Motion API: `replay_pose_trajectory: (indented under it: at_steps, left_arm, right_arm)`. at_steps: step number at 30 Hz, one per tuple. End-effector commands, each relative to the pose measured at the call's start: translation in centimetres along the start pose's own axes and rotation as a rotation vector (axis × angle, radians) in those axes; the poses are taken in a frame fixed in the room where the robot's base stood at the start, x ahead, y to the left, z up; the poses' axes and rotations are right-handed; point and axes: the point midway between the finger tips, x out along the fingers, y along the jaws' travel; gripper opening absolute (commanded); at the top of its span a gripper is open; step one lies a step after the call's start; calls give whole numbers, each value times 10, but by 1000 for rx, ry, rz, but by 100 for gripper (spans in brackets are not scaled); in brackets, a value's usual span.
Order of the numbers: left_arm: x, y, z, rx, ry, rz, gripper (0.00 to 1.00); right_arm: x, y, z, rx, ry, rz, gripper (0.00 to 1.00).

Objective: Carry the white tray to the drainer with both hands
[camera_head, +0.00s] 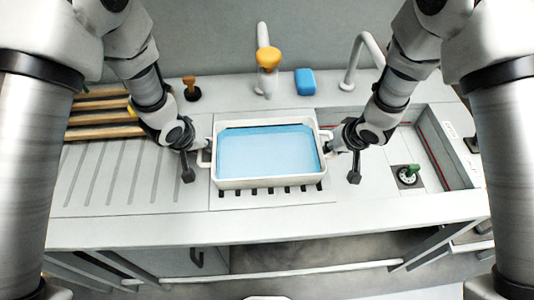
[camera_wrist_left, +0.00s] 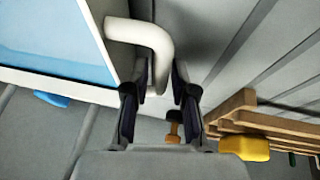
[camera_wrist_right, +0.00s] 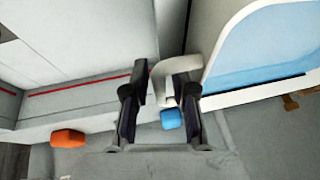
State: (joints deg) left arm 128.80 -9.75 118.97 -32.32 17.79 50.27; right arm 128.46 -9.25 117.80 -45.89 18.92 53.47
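The white tray (camera_head: 268,183) sits at the middle of the counter, its blue inside facing up. It looks level in the head view. My left gripper (camera_head: 202,146) is at the tray's left handle; in the left wrist view, its fingers (camera_wrist_left: 160,85) close around the white handle (camera_wrist_left: 143,33). My right gripper (camera_head: 335,141) is at the right handle; in the right wrist view, its fingers (camera_wrist_right: 162,90) close around that handle (camera_wrist_right: 180,64). Contact under the tray is hidden. The ridged drainer (camera_head: 115,178) lies on the left of the counter.
A wooden rack (camera_head: 103,113) stands at the back left. A tap with an orange top (camera_head: 268,58), a blue block (camera_head: 305,82) and a curved white pipe (camera_head: 362,55) stand behind the tray. A recess with a green-handled plug (camera_head: 410,174) is at the right. The drainer's ridges look clear.

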Motion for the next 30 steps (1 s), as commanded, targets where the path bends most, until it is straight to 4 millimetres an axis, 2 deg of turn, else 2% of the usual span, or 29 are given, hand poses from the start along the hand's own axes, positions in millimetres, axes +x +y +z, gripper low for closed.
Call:
replay_pose_trajectory:
  at_steps: [5,6,8,9,22,30]
  left_arm:
    - [0,0,0,0,0,0,26]
    - [0,0,0,0,0,0,22]
    - [0,0,0,0,0,0,1]
    - [0,0,0,0,0,0,0]
    - [-4,1,-3,-1,3,1,0]
    - [-31,6,-14,-1,3,1,0]
  right_arm:
    - [0,0,0,0,0,0,26]
    - [0,0,0,0,0,0,22]
    - [0,0,0,0,0,0,1]
    - [0,0,0,0,0,0,0]
    - [-4,-1,-2,0,2,-1,0]
    - [-30,-6,-14,0,2,-1,0]
